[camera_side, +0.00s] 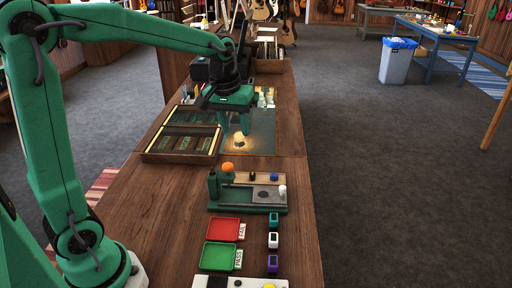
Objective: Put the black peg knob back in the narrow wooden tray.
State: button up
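My gripper (234,128) hangs over the far half of the bench, pointing down, with its two green fingers apart and nothing seen between them. A narrow wooden strip, which looks like the narrow tray (263,178), lies along the back of a green fixture nearer the camera. A small black knob (252,176) sits at this strip, with a blue knob (274,177) to its right. At this size I cannot tell whether the black knob is seated in the strip. My gripper is well beyond both, toward the far end.
The green fixture (226,197) carries an orange ball (227,167) and a white knob (282,190). A framed wooden box (182,158) stands left of my gripper, beside a lit dark mat (262,140). Red (222,229) and green (216,257) trays lie nearer. Bare wood lies at left.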

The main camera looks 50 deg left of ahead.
jog(key=s+d+r+m+t, duration=0.1)
jog(key=s+d+m, duration=0.1)
jog(key=s, duration=0.7)
jog(key=s+d+m+t, duration=0.2)
jog(key=s+m, duration=0.1)
jog(key=s, duration=0.6)
jog(key=shift+s+d+r+m+t, duration=0.15)
jog(key=shift+s+r+m+t, duration=0.15)
jog(key=shift+r+m, duration=0.1)
